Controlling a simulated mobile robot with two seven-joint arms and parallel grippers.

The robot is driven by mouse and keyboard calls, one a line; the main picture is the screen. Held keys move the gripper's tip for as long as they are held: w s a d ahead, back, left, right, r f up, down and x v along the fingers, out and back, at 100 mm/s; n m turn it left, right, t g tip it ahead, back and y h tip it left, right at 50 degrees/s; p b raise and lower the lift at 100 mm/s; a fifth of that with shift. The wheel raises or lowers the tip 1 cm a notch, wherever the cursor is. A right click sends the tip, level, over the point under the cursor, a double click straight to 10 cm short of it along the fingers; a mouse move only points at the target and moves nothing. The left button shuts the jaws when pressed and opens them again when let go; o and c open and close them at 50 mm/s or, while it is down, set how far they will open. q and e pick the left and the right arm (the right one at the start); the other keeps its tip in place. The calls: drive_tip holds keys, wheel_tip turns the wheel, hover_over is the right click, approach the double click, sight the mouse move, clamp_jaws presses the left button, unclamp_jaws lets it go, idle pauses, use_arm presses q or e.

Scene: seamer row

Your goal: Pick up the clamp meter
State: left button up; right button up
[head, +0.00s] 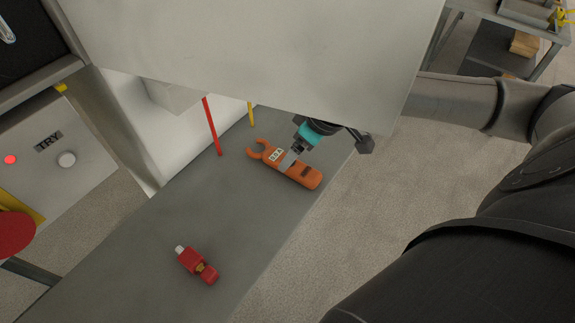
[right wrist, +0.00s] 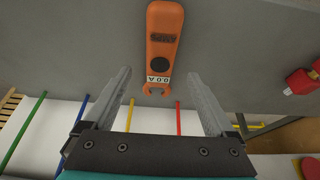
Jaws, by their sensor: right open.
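The orange clamp meter (head: 307,175) lies on the grey surface, with its open hooked jaw toward the upper left and a small white display. In the right wrist view the clamp meter (right wrist: 163,28) points its jaw back between my fingers. My right gripper (head: 291,157) is at the meter's middle in the head view, partly covering it. The right wrist view shows the right gripper (right wrist: 158,74) open, with one finger on each side of the jaw end and nothing held. I cannot tell its exact height over the meter. My left gripper is not in view.
A large pale panel (head: 250,50) hangs over the surface and hides part of my right arm. A red fitting (head: 198,264) lies nearer on the grey surface (head: 150,240). Red (head: 211,127) and yellow (head: 250,114) rods stand behind the meter. A TRY control panel (head: 50,165) is at left.

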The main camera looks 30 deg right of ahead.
drive_tip(key=b+x, duration=0.1)
drive_tip(key=x, duration=0.3)
drive_tip(key=shift+w+f, duration=0.25)
clamp_jaws()
idle(0.4)
